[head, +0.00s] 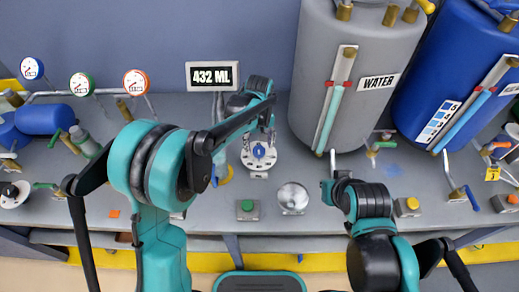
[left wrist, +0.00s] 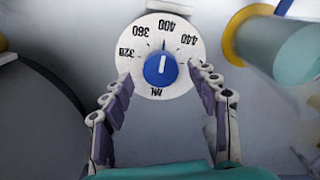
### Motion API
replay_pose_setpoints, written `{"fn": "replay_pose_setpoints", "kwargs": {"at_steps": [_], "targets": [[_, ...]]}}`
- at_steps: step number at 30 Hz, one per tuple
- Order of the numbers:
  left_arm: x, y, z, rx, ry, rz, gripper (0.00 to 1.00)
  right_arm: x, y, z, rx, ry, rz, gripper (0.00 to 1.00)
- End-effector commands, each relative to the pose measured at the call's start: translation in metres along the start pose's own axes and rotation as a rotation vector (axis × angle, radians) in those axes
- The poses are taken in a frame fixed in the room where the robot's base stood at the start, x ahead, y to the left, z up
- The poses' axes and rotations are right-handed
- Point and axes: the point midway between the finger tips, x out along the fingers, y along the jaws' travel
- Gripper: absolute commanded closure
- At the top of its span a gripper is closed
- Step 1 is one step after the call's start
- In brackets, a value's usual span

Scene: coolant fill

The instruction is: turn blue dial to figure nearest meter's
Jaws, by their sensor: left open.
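The meter (head: 213,76) reads 432 ML. The blue dial (head: 259,152) sits on a white round plate on the bench, below and right of the meter. The plate (left wrist: 186,62) also carries 320, 440 and mL. My left gripper (head: 258,133) is open over the dial. In the left wrist view its fingers (left wrist: 160,78) flank the knob, apart from it. My right gripper (head: 335,190) is away to the right; its fingers are unclear.
A grey WATER tank (head: 325,80) and a blue tank (head: 447,75) stand at the back right. A green button box (head: 247,209) and a shiny round bowl (head: 292,197) sit in front of the dial. Gauges (head: 81,84) and small valves line the left.

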Motion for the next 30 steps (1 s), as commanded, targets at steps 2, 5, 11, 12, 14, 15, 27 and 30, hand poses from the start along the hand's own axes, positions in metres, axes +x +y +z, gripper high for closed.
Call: {"fn": "replay_pose_setpoints", "kwargs": {"at_steps": [2,5,11,12,14,15,27,30], "targets": [[0.012,0.000,0.000,0.000,0.000,0.000,0.40,0.004,0.000,0.003,0.000,0.000,0.000,1.00],[0.019,0.000,0.000,0.000,0.000,0.000,0.40,0.006,0.000,0.004,0.000,0.000,0.000,1.00],[0.022,0.000,0.000,0.000,0.000,0.000,0.40,0.006,0.000,0.004,0.000,0.000,0.000,1.00],[0.022,0.000,0.000,0.000,0.000,0.000,0.40,0.006,0.000,0.004,0.000,0.000,0.000,1.00],[0.022,0.000,0.000,0.000,0.001,0.000,0.40,0.006,0.000,0.004,0.000,0.000,0.000,1.00],[0.022,0.000,0.000,0.000,0.001,0.000,0.46,0.006,0.000,0.004,0.000,0.000,0.000,1.00],[0.022,0.000,0.000,0.008,0.001,0.001,0.90,0.006,0.000,0.004,0.000,0.000,0.000,1.00],[0.021,0.000,0.000,0.027,0.001,0.001,0.90,0.005,0.000,0.004,0.000,0.000,0.000,1.00]]}}
